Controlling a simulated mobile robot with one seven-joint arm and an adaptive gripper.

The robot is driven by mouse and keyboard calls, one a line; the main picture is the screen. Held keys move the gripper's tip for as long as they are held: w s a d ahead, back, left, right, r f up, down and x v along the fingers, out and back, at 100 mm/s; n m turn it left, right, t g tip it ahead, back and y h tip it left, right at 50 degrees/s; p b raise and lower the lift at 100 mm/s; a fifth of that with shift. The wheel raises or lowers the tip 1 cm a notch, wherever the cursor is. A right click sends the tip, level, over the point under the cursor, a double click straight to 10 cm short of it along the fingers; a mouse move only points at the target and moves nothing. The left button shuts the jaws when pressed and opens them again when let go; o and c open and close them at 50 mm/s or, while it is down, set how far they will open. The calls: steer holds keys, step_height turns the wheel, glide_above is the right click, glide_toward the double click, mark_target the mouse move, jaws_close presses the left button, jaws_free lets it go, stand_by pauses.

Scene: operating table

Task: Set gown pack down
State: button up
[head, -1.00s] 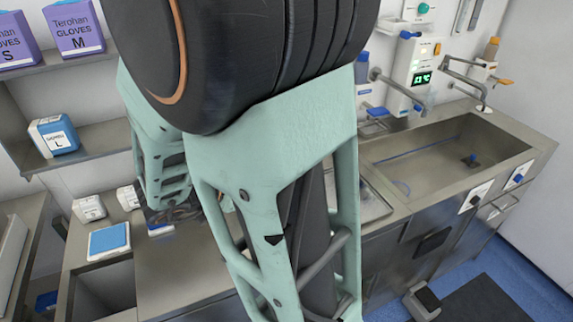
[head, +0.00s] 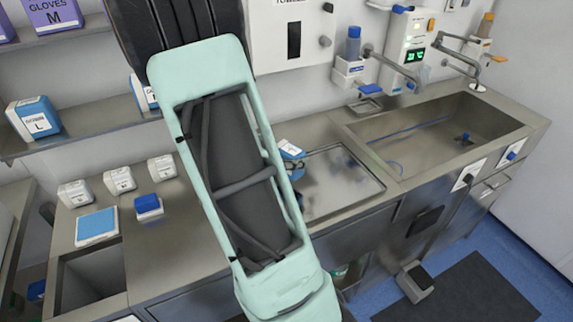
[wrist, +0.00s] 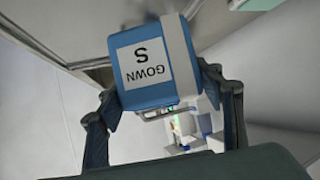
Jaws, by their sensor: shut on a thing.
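The gown pack (wrist: 150,68) is a blue and white box with a white label reading "GOWN S", upside down in the wrist view. My gripper (wrist: 160,82) is shut on it, one dark finger on each side. In the head view, a blue and white box (head: 291,150), apparently the pack, shows just right of my pale green arm, over the steel counter near the sink's left side. My arm hides much of the gripper there, and I cannot tell the pack's height above the counter.
The counter (head: 185,250) holds several small white boxes (head: 119,180), a blue-topped box (head: 148,206) and a flat blue pack (head: 97,225) at left. A shelf (head: 85,132) with a blue "L" box (head: 33,118) is above. The sink (head: 440,140) and taps lie right.

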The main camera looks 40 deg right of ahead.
steer(key=shift+w+d+f, duration=0.15)
steer(key=shift+d+f, duration=0.15)
steer(key=shift+f, duration=0.05)
steer(key=shift+w+d+f+b, duration=0.1)
steer(key=shift+f+b, duration=0.25)
steer(key=shift+f, duration=1.3)
steer(key=shift+f, duration=0.15)
steer(key=o, duration=1.3)
steer(key=shift+c, duration=0.2)
steer(key=shift+r, duration=0.2)
steer(key=w+p+v, duration=0.1)
steer(key=v, duration=1.1)
steer(key=shift+s, duration=0.5)
steer(key=shift+f, duration=0.1)
